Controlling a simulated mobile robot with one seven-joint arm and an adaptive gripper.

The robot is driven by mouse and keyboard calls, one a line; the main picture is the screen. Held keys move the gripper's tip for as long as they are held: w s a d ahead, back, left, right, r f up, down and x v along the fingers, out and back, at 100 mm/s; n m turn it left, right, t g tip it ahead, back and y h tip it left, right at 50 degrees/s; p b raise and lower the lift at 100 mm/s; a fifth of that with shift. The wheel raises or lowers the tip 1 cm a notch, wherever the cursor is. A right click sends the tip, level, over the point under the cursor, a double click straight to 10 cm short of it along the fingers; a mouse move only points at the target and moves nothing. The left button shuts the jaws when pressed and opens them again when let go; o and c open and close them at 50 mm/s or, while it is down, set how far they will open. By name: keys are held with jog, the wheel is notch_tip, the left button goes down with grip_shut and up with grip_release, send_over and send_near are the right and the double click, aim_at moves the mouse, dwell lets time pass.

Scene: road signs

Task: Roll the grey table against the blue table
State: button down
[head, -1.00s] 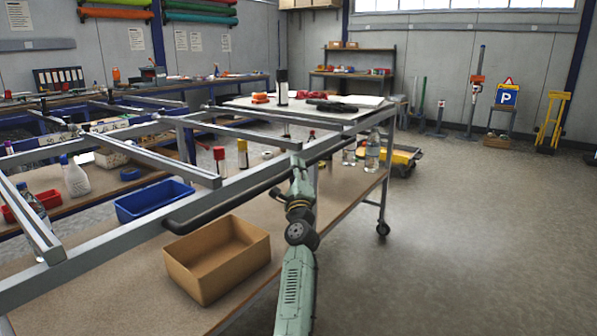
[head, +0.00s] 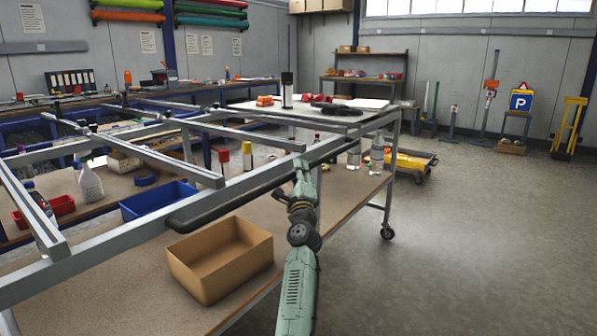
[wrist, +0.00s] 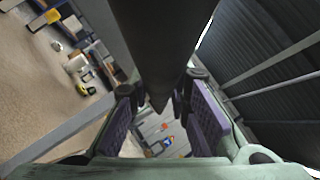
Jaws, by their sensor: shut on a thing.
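The grey table (head: 125,243) spans the front of the head view, with a bar-frame top, a brown lower shelf and castors. Its long black handle (head: 215,207) runs along my side. My gripper (head: 303,172) is shut on this handle, which also passes between its purple-padded fingers in the wrist view (wrist: 160,50). The blue table (head: 28,157) stands beyond the grey table at the left, partly hidden behind its bars. I cannot tell whether the two tables touch.
An open cardboard box (head: 220,262) and a blue tray (head: 158,201) sit on the grey table's shelf. A yellow trolley (head: 412,163) stands behind its right end. Signs and stands line the back wall. The floor (head: 480,240) at right is clear.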

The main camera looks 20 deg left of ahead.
jog(key=shift+a+f, duration=0.3)
jog(key=shift+f, duration=0.2)
jog(key=c, duration=1.6)
grip_release()
jog(key=shift+r, duration=0.1)
jog(key=shift+o, duration=0.6)
jog(key=shift+d+r, duration=0.1)
jog(key=shift+d, duration=0.05)
jog(key=shift+r, duration=0.1)
jog(key=v, duration=1.2)
